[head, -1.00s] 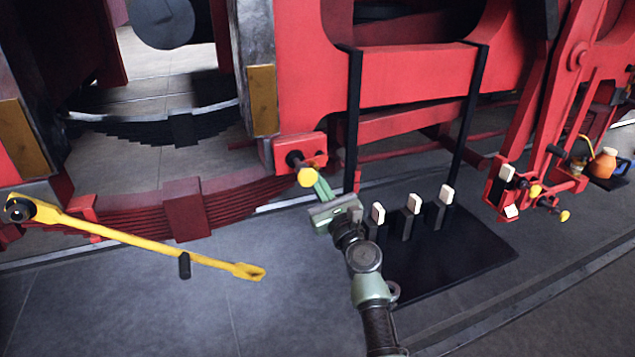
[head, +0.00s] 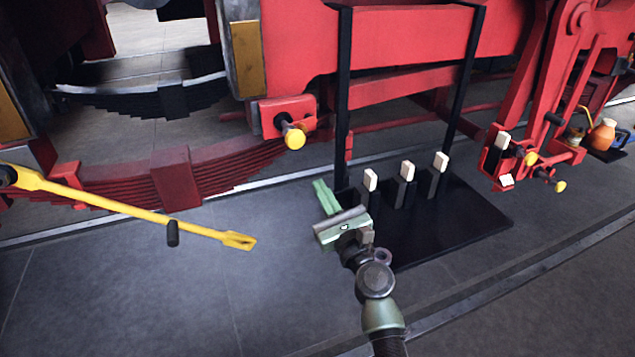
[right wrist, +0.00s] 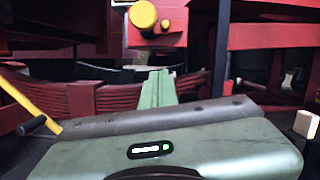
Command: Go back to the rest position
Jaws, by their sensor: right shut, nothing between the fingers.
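My right gripper (head: 325,196) is shut and empty, its green fingers together, in front of the red frame in the head view. It is apart from the yellow-headed pin (head: 293,136) in the red bracket, which stands up and left of it. In the right wrist view the shut fingers (right wrist: 158,88) point forward, and the yellow pin head (right wrist: 143,14) is above them. My left gripper is not in view.
A black stand (head: 470,225) with several white-tipped blocks is close to the right of my right gripper. A yellow lever (head: 120,210) reaches in from the left. An orange jug (head: 603,134) stands far right. Grey floor (head: 240,290) is open in front.

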